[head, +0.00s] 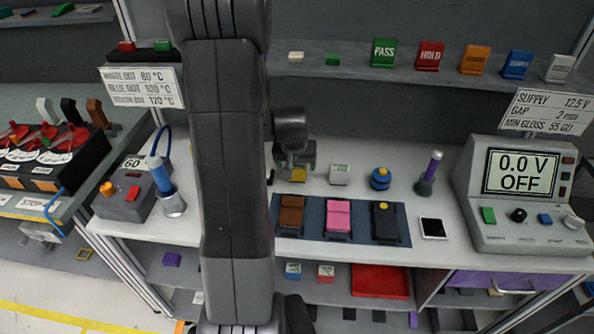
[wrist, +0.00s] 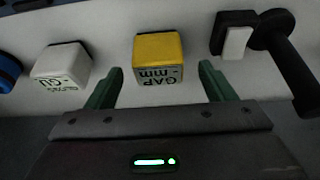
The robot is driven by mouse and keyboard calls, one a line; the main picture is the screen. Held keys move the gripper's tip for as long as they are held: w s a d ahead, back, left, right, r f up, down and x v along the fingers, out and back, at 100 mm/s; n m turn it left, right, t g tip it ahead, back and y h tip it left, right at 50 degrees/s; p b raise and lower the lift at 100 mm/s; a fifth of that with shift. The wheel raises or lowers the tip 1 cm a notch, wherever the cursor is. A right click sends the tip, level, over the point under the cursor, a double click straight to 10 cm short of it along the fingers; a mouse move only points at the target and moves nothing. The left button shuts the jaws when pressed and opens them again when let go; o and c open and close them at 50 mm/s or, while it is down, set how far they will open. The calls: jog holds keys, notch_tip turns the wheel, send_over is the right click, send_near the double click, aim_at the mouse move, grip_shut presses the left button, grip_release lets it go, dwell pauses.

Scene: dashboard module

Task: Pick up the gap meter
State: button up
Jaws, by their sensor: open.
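The gap meter (wrist: 158,55) is a small yellow block with a light label face reading "GAP mm", upside down in the wrist view. It stands on the white worktop. My gripper (wrist: 160,85) is open, and its two green fingers show on either side of the meter's near end with room at both sides. Nothing is held. In the head view my gripper (head: 294,160) hangs over the gap meter, and only a small yellow part (head: 299,175) of the meter shows below it.
A white block meter (wrist: 62,65) stands beside the gap meter; it also shows in the head view (head: 340,175). A blue round item (head: 380,178) is farther along. A black-and-white item (wrist: 236,40) and a dark cylinder (wrist: 285,55) stand on the other side. A blue mat (head: 362,233) lies in front.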

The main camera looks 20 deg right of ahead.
aim_at(297, 166)
jog(key=shift+p+x, duration=0.35)
jog(key=shift+x, duration=1.6)
jog(key=shift+c, duration=0.5)
jog(key=shift+r, duration=0.1)
jog(key=c, duration=1.1)
